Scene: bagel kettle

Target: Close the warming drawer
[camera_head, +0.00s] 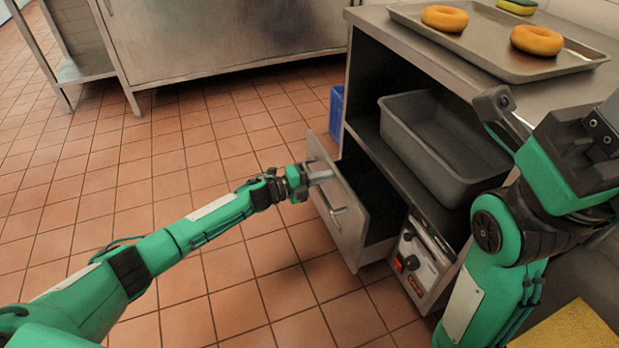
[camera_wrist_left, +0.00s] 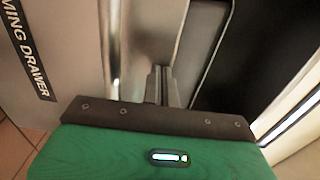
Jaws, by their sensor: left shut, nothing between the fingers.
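The warming drawer (camera_head: 341,205) stands pulled out from the counter unit, its metal front with a bar handle facing left. Its dark inside shows behind the front. My left gripper (camera_head: 321,175) is shut and empty at the upper part of the drawer front; I cannot tell if it touches. In the left wrist view the closed fingers (camera_wrist_left: 159,85) point at metal edges, and the drawer's label (camera_wrist_left: 30,50) reads "MING DRAWER" at the left. My right arm is folded at the right of the head view; its fingers cannot be made out clearly.
A grey bin (camera_head: 445,145) sits on the shelf above the drawer. A control panel (camera_head: 417,262) with a red switch is beside the drawer. A tray (camera_head: 480,50) with two bagels lies on the counter top. A blue crate (camera_head: 337,110) stands behind the drawer. The tiled floor at left is clear.

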